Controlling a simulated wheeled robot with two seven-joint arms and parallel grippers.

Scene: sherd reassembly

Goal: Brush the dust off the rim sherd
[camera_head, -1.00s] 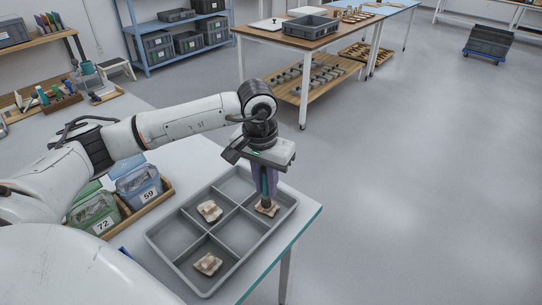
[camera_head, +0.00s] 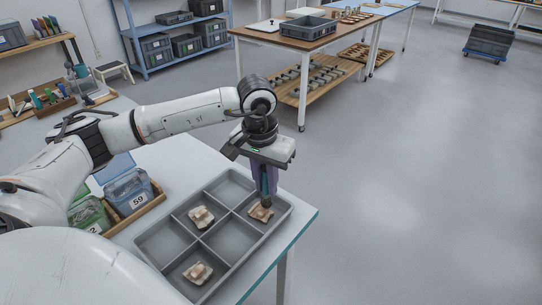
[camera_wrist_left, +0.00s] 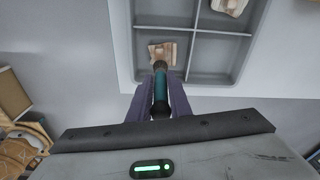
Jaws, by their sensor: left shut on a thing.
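My left gripper (camera_head: 265,184) points down over the grey divided tray (camera_head: 228,268), its purple fingers shut on a brush with a teal handle (camera_wrist_left: 160,88). The brush's dark end is at a beige and brown sherd (camera_head: 260,214) in the tray's right-hand compartment. The sherd also shows in the left wrist view (camera_wrist_left: 162,52), just beyond the brush end. Whether the bristles touch it, I cannot tell. Two other pale sherds lie in other compartments, one in the middle (camera_head: 201,217) and one in front (camera_head: 197,272). Which is the rim sherd is not marked. My right gripper is out of view.
The tray sits near the edge of a white table (camera_head: 312,214). Left of it, a wooden holder (camera_head: 152,207) carries a blue bin (camera_head: 128,188) labelled 59 and a green bin (camera_head: 88,216). Open floor lies to the right.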

